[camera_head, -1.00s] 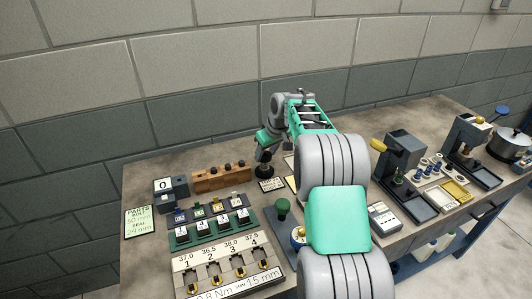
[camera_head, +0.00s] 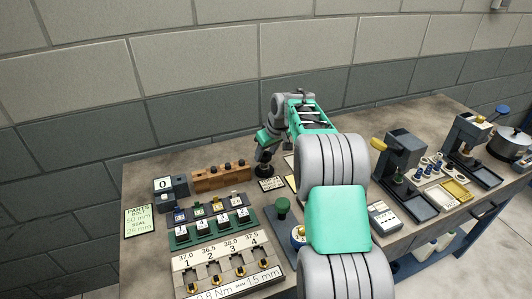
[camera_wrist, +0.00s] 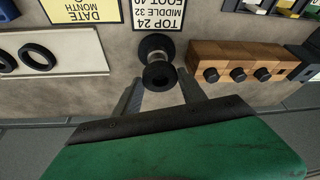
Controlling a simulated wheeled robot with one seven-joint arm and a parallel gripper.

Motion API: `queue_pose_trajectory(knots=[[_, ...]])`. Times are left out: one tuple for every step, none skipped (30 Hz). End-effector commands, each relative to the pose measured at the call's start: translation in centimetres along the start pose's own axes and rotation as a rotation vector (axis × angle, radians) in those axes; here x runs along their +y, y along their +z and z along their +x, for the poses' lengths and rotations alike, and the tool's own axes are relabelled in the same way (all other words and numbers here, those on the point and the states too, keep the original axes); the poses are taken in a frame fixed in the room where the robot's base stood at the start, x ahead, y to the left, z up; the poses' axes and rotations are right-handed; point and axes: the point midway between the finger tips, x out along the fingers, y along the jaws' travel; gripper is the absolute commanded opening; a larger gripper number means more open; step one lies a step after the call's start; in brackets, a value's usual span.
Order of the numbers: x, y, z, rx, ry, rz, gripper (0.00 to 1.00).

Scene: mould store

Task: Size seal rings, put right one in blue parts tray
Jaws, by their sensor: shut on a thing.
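The cone (camera_head: 264,172) shows small under my wrist in the head view. Two black seal rings (camera_wrist: 38,56) lie on a pale plate (camera_wrist: 82,62) at left in the wrist view. A card (camera_wrist: 158,14) by the cone reads top 24, middle 32, foot 40. I cannot make out a blue parts tray for sure.
A wooden block with dark knobs (camera_head: 222,177) stands beside the cone. A parts card (camera_head: 139,220) lies at left. Machines (camera_head: 405,160) stand at right. My arm hides the bench's middle.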

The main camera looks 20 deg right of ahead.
Motion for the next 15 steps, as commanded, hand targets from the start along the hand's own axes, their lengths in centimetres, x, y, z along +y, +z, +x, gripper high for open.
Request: queue_pose_trajectory(knots=[[-0.01,0.09,0.2,0.0,0.0,0.0,0.1],[-0.01,0.12,0.26,0.0,0.0,0.0,0.1],[-0.01,0.15,0.34,0.0,0.0,0.0,0.1],[-0.01,0.17,0.39,0.0,0.0,0.0,0.1],[-0.01,0.2,0.45,0.0,0.0,0.0,0.1],[-0.01,0.22,0.52,0.0,0.0,0.0,0.1],[-0.01,0.25,0.58,0.0,0.0,0.0,0.1],[-0.01,0.27,0.64,0.0,0.0,0.0,0.1],[-0.01,0.31,0.71,0.0,0.0,0.0,0.1],[-0.01,0.33,0.77,0.0,0.0,0.0,0.1],[-0.01,0.34,0.81,0.0,0.0,0.0,0.1],[-0.01,0.36,0.85,0.0,0.0,0.0,0.1],[-0.01,0.37,0.87,0.0,0.0,0.0,0.1],[0.0,0.36,0.87,0.0,0.0,0.0,0.1],[-0.01,0.36,0.86,0.0,0.0,0.0,0.1]])
